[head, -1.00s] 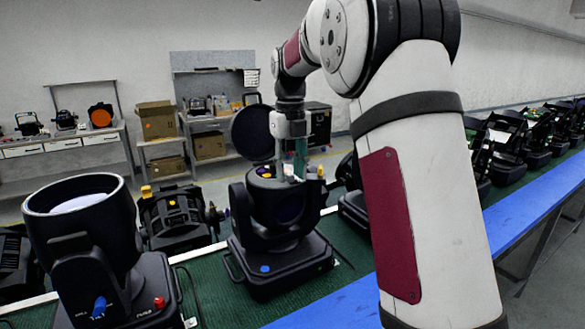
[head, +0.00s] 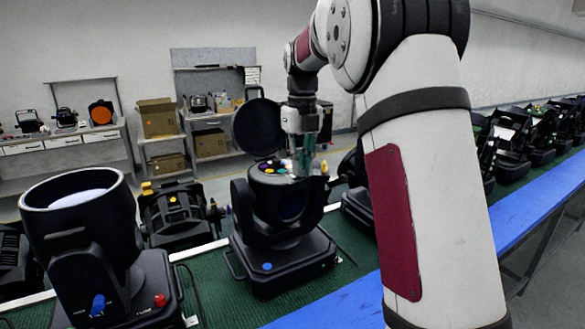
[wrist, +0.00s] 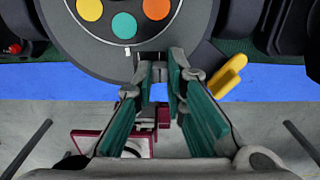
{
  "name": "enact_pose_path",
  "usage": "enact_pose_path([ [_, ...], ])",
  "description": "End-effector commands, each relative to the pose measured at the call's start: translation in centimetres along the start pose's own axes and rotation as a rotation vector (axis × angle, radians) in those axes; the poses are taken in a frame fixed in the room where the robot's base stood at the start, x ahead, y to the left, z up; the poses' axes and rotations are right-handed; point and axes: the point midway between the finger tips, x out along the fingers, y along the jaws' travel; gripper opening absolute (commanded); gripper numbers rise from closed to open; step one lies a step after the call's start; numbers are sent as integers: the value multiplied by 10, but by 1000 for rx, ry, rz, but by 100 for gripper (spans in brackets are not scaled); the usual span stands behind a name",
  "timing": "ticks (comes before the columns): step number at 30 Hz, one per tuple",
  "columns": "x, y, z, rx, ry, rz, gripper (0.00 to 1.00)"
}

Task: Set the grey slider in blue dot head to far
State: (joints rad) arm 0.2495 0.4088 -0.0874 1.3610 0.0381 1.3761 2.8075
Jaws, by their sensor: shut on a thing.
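The blue dot head (head: 290,250) is a black moving-head lamp with a blue dot on its base, standing on the green belt. Its round top carries coloured discs, which show in the wrist view as yellow, teal and orange (wrist: 156,8). My gripper (head: 303,172) points down at the top, near its edge. In the wrist view its teal fingers (wrist: 158,68) close together at the rim of the dark round top. The grey slider seems to be between the fingertips, mostly hidden by them. A small white mark (wrist: 127,51) lies on the top beside the fingers.
A round black lid (head: 258,127) stands open behind the top. A yellow lever (wrist: 229,76) sticks out close to the fingers. Other black lamps stand left (head: 82,215) and behind (head: 175,215). A blue rail (head: 480,235) edges the belt.

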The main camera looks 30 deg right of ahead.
Motion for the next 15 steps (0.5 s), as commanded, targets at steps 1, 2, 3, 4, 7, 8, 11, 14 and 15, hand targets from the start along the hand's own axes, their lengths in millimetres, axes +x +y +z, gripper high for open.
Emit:
enact_pose_path([
  [1,0,-4,1,2,-3,-4,0],
  [2,0,-4,1,1,-3,-4,0],
  [3,0,-4,0,1,-3,-4,0],
  [4,0,-4,0,1,-3,-5,0],
  [7,-1,-4,0,2,-4,-5,0],
  [8,-1,-4,0,2,-4,-6,0],
  [11,-1,-4,0,2,-4,-6,33],
  [14,-1,-4,0,2,-3,-5,33],
  [15,-1,-4,0,1,-3,-5,33],
])
